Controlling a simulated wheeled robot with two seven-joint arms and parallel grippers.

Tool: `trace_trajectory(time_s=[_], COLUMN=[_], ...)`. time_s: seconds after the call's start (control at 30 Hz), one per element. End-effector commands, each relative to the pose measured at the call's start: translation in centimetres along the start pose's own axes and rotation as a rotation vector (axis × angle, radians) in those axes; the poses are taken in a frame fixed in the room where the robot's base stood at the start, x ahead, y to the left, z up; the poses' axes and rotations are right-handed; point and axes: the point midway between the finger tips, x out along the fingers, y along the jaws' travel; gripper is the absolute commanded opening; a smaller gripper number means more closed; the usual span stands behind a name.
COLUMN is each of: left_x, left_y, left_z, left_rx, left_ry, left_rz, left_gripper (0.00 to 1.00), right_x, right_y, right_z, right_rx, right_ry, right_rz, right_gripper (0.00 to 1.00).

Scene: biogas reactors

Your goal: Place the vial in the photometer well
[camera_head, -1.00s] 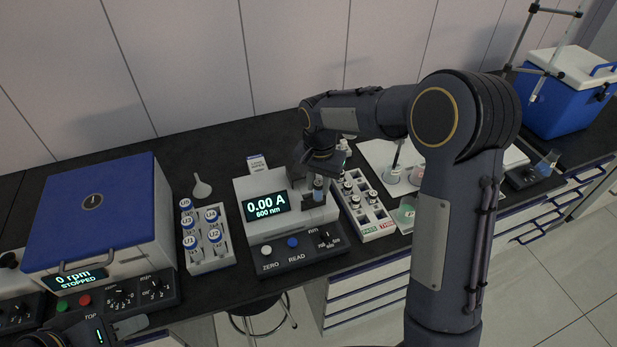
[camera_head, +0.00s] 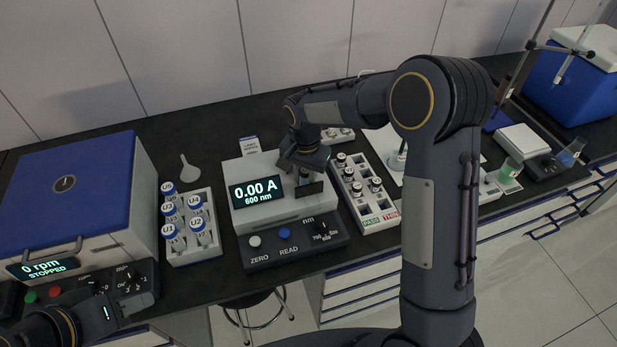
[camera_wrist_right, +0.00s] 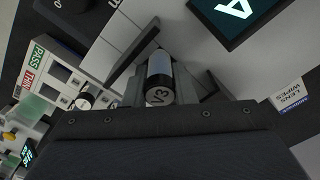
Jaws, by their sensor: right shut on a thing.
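The photometer (camera_head: 246,169) stands mid-bench, its display reading 0.00 A at 600 nm. My right gripper (camera_head: 312,184) is over the right part of its top, pointing down. In the head view my gripper hides the vial and the well, so I cannot tell how deep the vial sits in the well. My left gripper (camera_head: 138,304) is low at the left, before the centrifuge; its jaw state is unclear.
A rack of U-labelled tubes (camera_head: 208,249) stands left of the photometer. A vial rack (camera_head: 375,222) with PASS and THIN labels is close on its right. The blue-lidded centrifuge (camera_head: 75,180) is at the left. A blue cooler (camera_head: 566,92) stands far right.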

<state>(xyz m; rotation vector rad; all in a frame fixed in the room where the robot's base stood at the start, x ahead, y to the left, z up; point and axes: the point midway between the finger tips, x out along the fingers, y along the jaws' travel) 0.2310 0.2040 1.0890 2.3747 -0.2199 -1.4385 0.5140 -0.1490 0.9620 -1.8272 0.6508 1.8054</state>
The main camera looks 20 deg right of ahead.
Motion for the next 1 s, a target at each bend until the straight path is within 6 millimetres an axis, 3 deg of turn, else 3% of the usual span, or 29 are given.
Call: trace_trajectory(time_s=[0.1,0.13,0.2,0.57,1.0], left_x=[-0.2,-0.2,-0.2,-0.1,0.6], left_y=[0.1,0.1,0.1,0.0,-0.3], left_z=[-0.1,-0.1,-0.1,-0.1,0.3], left_rx=[0.000,0.000,0.000,0.000,0.000], left_ry=[0.000,0.000,0.000,0.000,0.000], left_rz=[0.000,0.000,0.000,0.000,0.000], left_gripper=[0.36,0.36,0.36,0.36,0.36], right_x=[-0.1,-0.1,-0.1,-1.0,-9.6], right_y=[0.2,0.2,0.2,0.1,0.1], right_z=[0.3,0.4,0.3,0.2,0.1], right_rx=[-0.001,-0.001,-0.002,-0.001,0.000], right_ry=[-0.011,-0.011,-0.011,-0.006,-0.004], right_rz=[0.010,0.011,0.010,0.006,0.003], right_gripper=[0.00,0.28,0.34,0.34,0.34])
